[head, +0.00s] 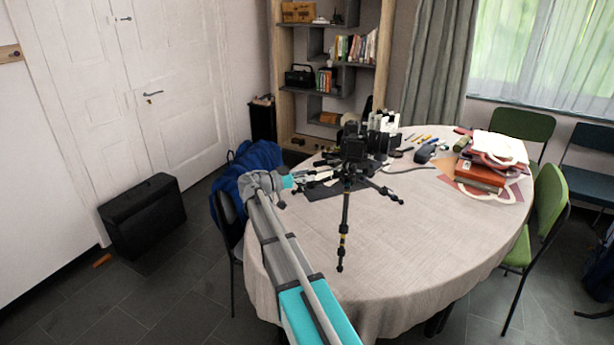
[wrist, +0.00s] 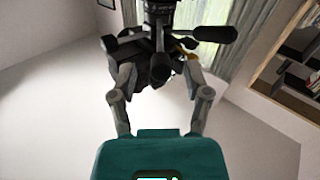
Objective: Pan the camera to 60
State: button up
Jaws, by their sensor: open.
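A black camera (head: 354,143) sits on a small black tripod (head: 346,215) that stands with spread legs on the round table. My gripper (head: 318,178) reaches in from the left, at the height of the tripod head, just below the camera. In the wrist view, my gripper (wrist: 152,72) is open, with one finger on each side of the dark tripod head (wrist: 158,65). I cannot tell whether the fingers touch it. A black pan handle (wrist: 215,34) sticks out to the right of the head there. The angle scale cannot be read in either view.
The round table (head: 420,240) has a light cloth. Books (head: 480,177), pens and small gear lie behind and right of the tripod. The table's front is clear.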

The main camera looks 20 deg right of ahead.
jog(key=shift+d, duration=0.65)
grip_shut()
